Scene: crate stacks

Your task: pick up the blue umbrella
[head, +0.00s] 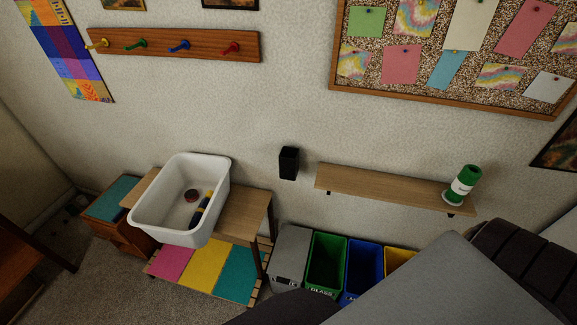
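No clearly recognisable blue umbrella shows in the head view. A white tub (143,218) stands tilted-looking on a wooden bench at the lower left. Inside it lies a small dark blue and yellow item (201,209), too small to identify. A small dark red round thing (191,195) lies beside it. The coat rack (200,44) on the wall has yellow, green, blue and red pegs, and nothing hangs from them. Neither of my grippers can be made out. Dark and grey shapes at the bottom and lower right hide part of the floor.
The bench (244,216) has coloured panels below. A grey bin (290,250), green bin (325,260), blue bin (363,270) and yellow bin (399,258) line the wall. Above are a black wall holder (289,163) and shelf (385,188) with a green canister (464,184). Carpet (110,285) lies clear at lower left.

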